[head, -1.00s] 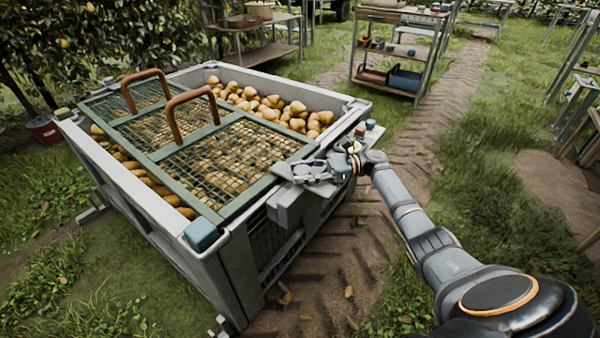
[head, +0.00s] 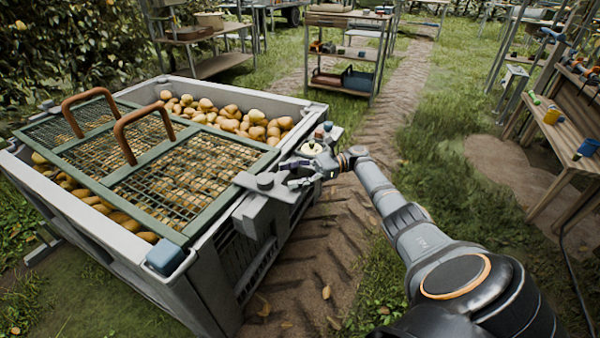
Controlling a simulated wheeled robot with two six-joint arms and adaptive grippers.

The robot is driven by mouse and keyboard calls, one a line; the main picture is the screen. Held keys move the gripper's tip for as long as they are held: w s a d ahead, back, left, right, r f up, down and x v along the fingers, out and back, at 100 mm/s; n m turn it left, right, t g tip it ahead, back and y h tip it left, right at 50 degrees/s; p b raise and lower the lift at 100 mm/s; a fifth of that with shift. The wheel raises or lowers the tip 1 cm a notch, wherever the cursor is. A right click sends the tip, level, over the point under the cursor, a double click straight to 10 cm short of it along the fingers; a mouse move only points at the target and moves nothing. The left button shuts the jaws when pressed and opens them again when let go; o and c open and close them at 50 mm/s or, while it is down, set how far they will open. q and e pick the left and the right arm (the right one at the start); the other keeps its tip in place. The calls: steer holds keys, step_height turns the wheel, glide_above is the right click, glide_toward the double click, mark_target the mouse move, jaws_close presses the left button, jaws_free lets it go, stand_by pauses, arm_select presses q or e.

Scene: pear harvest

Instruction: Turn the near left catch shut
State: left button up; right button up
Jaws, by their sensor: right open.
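A grey bin (head: 88,237) full of pears has a green-framed mesh lid (head: 185,170) with two brown handles over its left part. A grey catch-like piece with a round knob (head: 265,181) sits on a block at the bin's right side, by the lid's edge. A blue block (head: 165,257) sits at the near corner. I cannot tell which one is the near left catch. My right gripper (head: 291,175) is open and empty, just right of the knobbed piece; I cannot tell whether it touches it. My left gripper is out of view.
Uncovered pears (head: 228,118) fill the back right of the bin. A shelf rack (head: 348,50) stands behind, and a wooden bench (head: 560,125) with tools is at the right. The dirt track right of the bin is clear.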

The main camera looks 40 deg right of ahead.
steer(key=shift+v, duration=2.1)
